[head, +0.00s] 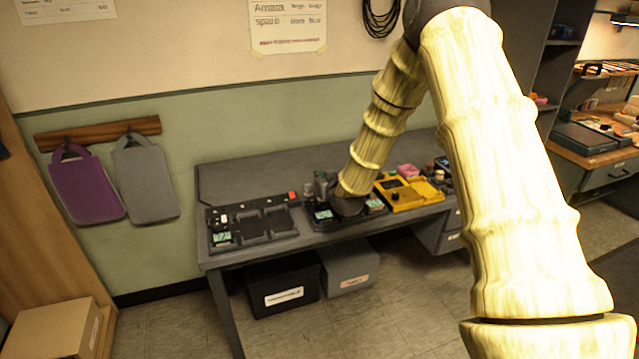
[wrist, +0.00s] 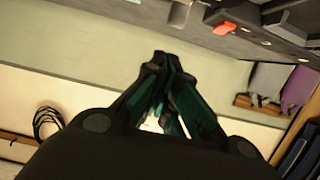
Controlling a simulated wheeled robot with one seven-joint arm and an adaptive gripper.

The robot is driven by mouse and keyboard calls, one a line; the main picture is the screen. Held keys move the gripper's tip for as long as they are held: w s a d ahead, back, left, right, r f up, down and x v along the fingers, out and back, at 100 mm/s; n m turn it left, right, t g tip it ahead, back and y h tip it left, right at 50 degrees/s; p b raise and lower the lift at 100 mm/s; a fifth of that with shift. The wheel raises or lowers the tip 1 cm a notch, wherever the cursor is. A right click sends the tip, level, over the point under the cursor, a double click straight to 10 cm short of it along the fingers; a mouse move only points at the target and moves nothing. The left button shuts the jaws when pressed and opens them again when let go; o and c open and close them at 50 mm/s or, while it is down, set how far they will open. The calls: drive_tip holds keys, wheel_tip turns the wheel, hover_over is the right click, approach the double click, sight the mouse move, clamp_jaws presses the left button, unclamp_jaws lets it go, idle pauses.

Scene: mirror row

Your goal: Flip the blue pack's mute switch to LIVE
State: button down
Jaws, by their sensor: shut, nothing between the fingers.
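My gripper (wrist: 160,66) shows in the wrist view with its dark fingers shut together and nothing between them. In the head view the dark end of my arm (head: 347,206) is low over the desk, among small units with pale screens; the fingertips cannot be made out there. One dark unit with a pale teal screen (head: 322,213) sits just left of the arm end, and another screen (head: 375,204) is just right of it. A further screened unit (head: 222,238) is in the tray at left. I cannot tell which is the blue pack, and no mute switch can be made out.
A yellow device (head: 408,194) is right of my arm. Two bins are under the desk. A purple bag (head: 86,190) and a grey bag (head: 146,180) hang left.

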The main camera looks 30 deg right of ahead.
drive_tip(key=d+b+v, duration=0.1)
drive_tip(key=v, duration=0.7)
drive_tip(key=s+a+f+g, duration=0.1)
drive_tip(key=s+a+f, duration=0.1)
drive_tip(key=f, duration=0.2)
drive_tip(key=s+a+f+g, duration=0.1)
drive_tip(key=s+a+f, duration=0.1)
drive_tip(key=f, duration=0.2)
drive_tip(key=s+a+f+g, duration=0.1)
drive_tip(key=s+a+f, duration=0.1)
drive_tip(key=f, duration=0.2)
drive_tip(key=shift+s+f+y, duration=0.3)
drive_tip(key=shift+s+y, duration=0.1)
drive_tip(key=s+a+f+g, duration=0.4)
drive_tip(key=s+a+f, duration=0.1)
drive_tip(key=s+f, duration=0.75)
drive_tip(key=s+a+f+g, duration=0.2)
drive_tip(key=s+f, duration=0.2)
drive_tip(key=s, duration=0.6)
drive_tip(key=s+a+f+g, duration=0.2)
drive_tip(key=s+a+f, duration=0.1)
drive_tip(key=s, duration=0.7)
drive_tip(key=s+a+f+n+g+y, duration=0.1)
drive_tip(key=s+f, duration=0.4)
drive_tip(key=s, duration=0.5)
drive_tip(key=shift+s+a+f+g, duration=0.3)
drive_tip(key=shift+a+g, duration=0.45)
drive_tip(key=shift+g, duration=0.35)
